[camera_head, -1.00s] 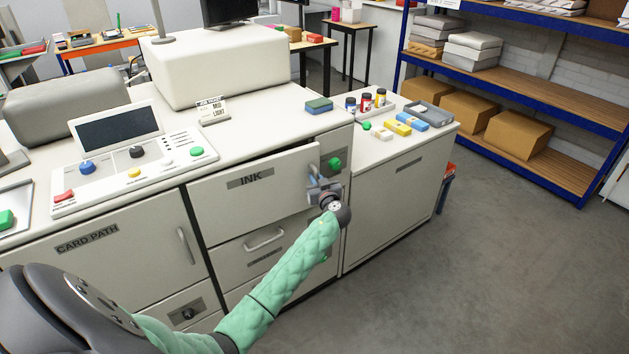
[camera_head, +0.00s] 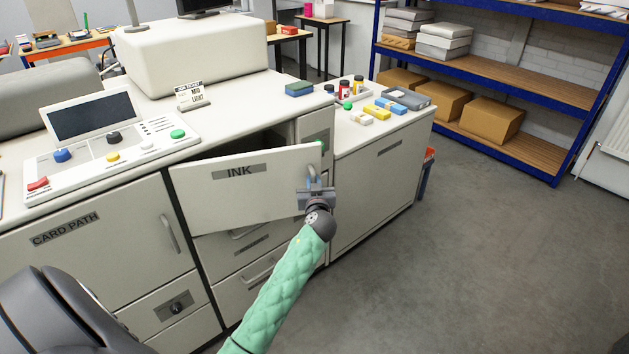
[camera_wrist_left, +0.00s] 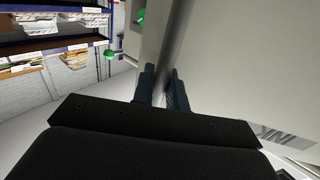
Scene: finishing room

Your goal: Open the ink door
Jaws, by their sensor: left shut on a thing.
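The ink door (camera_head: 235,192) is a pale panel labelled INK on the front of the machine. It stands partly open, with its right side swung out from the cabinet and a dark gap showing above it. My left gripper (camera_head: 314,182) is shut on the door's handle (camera_head: 313,158) at the right edge of the panel. In the left wrist view, the two dark fingers (camera_wrist_left: 163,88) are close together beside the pale door panel (camera_wrist_left: 235,65); the handle between them is hard to make out. My right gripper is not in view.
Below the door are drawers with handles (camera_head: 258,272). The CARD PATH door (camera_head: 90,245) is at the left. A side cabinet (camera_head: 380,185) stands at the right, with ink jars and small boxes on top. The grey floor (camera_head: 430,270) in front is clear.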

